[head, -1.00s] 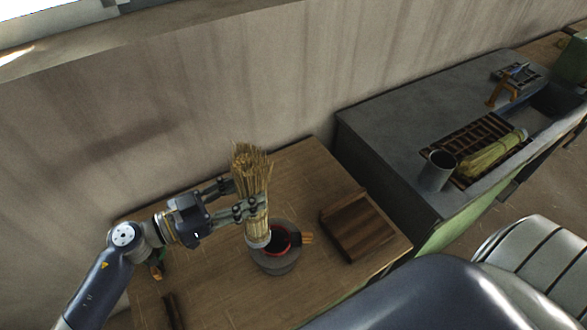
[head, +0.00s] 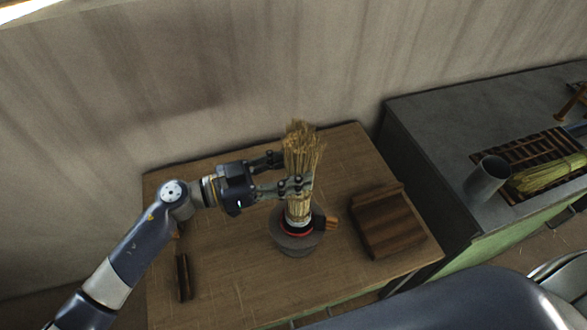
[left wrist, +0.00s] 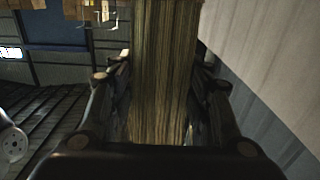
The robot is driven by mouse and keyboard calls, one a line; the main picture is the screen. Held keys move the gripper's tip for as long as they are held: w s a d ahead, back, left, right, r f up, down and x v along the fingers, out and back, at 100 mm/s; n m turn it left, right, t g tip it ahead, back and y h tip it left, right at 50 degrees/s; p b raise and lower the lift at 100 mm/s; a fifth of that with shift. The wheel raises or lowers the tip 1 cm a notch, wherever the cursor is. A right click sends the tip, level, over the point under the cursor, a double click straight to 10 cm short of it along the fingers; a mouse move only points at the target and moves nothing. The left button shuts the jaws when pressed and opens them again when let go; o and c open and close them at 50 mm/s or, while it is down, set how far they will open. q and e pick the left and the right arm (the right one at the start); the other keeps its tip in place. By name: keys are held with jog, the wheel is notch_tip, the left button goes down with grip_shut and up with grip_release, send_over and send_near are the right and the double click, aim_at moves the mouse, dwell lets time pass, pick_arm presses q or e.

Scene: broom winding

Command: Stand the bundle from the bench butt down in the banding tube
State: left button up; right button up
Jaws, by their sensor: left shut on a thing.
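The straw bundle (head: 304,150) stands nearly upright over the bench, ragged tips up and pale butt down. My left gripper (head: 298,174) is shut around its middle. In the left wrist view the stalks (left wrist: 163,70) run between the two fingers. The banding tube (head: 294,245) is a squat grey round holder with a red ring at its mouth and a small orange-brown handle on its right. The bundle's butt is at the mouth, inside the ring's outline. How deep it sits is hidden. My right gripper is not in view.
A slatted wooden block (head: 390,225) lies right of the tube on the wooden bench (head: 230,285). A dark wooden bar (head: 184,277) lies at the left. A grey counter (head: 435,130) at the right holds a metal cup (head: 487,178) and a greenish bundle (head: 548,175) on a rack.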

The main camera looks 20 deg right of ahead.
aim_at(293, 196)
pick_arm(q)
jog(key=shift+f+b, duration=0.35)
jog(key=shift+f, duration=0.4)
notch_tip(293, 196, down, 2)
jog(key=shift+d+b, duration=0.1)
jog(key=shift+b, duration=0.35)
notch_tip(293, 196, down, 2)
jog(key=shift+b, duration=0.5)
jog(key=shift+f+b, duration=1.05)
jog(key=shift+f, duration=1)
jog(key=o, duration=1.1)
jog(key=shift+o, duration=0.2)
